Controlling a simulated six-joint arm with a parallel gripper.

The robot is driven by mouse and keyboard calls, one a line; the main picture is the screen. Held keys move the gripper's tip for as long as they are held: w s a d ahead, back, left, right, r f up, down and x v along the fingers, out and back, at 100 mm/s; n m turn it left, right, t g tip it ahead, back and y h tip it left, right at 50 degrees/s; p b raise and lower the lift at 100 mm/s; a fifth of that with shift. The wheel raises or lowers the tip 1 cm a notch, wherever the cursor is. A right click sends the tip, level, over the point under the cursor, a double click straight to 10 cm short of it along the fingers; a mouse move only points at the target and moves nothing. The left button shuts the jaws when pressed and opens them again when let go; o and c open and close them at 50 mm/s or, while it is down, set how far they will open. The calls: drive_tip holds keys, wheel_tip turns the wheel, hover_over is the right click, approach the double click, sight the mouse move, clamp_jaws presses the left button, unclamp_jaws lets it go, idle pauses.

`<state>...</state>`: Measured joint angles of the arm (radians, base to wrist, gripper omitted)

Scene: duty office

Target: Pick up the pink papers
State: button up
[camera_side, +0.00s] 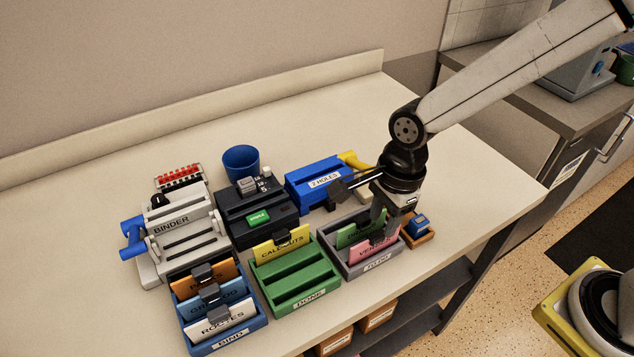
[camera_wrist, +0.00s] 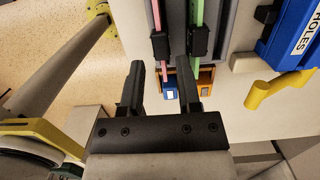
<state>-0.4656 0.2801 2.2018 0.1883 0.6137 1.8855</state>
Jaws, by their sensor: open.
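The pink papers (camera_side: 369,253) stand upright in the front slot of a grey tray (camera_side: 366,268). In the wrist view they show edge-on as a thin pink strip (camera_wrist: 156,12) with a black clip (camera_wrist: 160,45) on it. My gripper (camera_side: 383,229) is over the right part of this tray, close to the papers. In the wrist view my gripper (camera_wrist: 158,65) is open, with nothing between its fingers. The pink papers' clip lies ahead of the gap between the fingertips. In the side view the gripper hides part of the pink papers' upper edge.
Green papers (camera_side: 349,237) with their own clip (camera_wrist: 197,42) stand right behind the pink ones. A small wooden box with a blue item (camera_side: 421,222) is right of the tray. A green DONE tray (camera_side: 296,287) is left. The blue hole punch (camera_side: 317,183) is behind.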

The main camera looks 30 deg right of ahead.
sight(378, 233)
drive_tip(key=shift+f, duration=0.5)
drive_tip(key=shift+f, duration=0.1)
drive_tip(key=shift+a+f, duration=0.2)
drive_tip(key=shift+f, duration=1.05)
drive_tip(key=shift+a+f, duration=0.15)
drive_tip(key=shift+f, duration=1.05)
clamp_jaws()
